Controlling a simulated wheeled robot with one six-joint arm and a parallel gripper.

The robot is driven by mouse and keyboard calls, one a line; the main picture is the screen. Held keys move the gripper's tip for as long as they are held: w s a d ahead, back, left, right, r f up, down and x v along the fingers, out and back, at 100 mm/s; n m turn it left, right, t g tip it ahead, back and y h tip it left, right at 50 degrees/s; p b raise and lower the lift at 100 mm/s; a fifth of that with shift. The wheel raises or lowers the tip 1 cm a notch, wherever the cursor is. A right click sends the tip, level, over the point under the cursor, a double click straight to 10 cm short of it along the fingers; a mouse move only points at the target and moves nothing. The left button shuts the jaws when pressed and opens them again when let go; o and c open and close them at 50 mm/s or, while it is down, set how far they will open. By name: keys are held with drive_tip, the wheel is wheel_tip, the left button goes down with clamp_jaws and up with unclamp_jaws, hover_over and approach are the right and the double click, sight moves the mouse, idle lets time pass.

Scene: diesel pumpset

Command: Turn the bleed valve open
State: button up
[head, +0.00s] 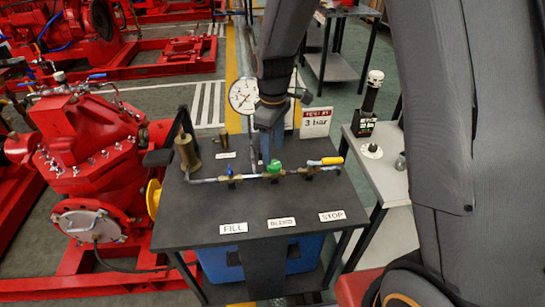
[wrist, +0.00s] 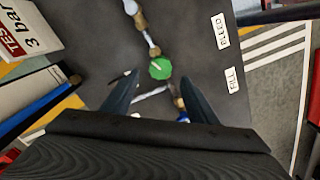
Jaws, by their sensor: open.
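The bleed valve has a round green knob (head: 274,166) in the middle of the pipe on the dark bench, in line with the BLEED label (head: 281,222). In the wrist view the green knob (wrist: 160,69) shows a pale mark on its top and lies just ahead of my fingertips, between their lines. My gripper (wrist: 158,76) is open and empty, with one dark finger on each side. In the head view my gripper (head: 266,140) points down above and behind the knob. I see no contact, and the exact gap is hard to tell.
A blue-handled valve (head: 230,171) is left of the knob and a yellow-handled valve (head: 332,160) right of it. A brass cylinder (head: 187,153) stands at the left. A pressure gauge (head: 243,95) and a "3 bar" sign (head: 315,122) are behind. The bench front is clear except for labels.

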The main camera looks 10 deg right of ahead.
drive_tip(key=shift+r, duration=1.3)
drive_tip(key=s+d+r+m, duration=0.1)
drive_tip(key=s+d+m, duration=0.4)
drive_tip(key=s, duration=0.3)
drive_tip(key=s+d+r+m+t, duration=0.1)
drive_tip(key=s+d+r+m, duration=0.1)
drive_tip(key=s+d+m, duration=0.4)
drive_tip(key=shift+s+r, duration=0.25)
drive_tip(key=shift+s, duration=0.95)
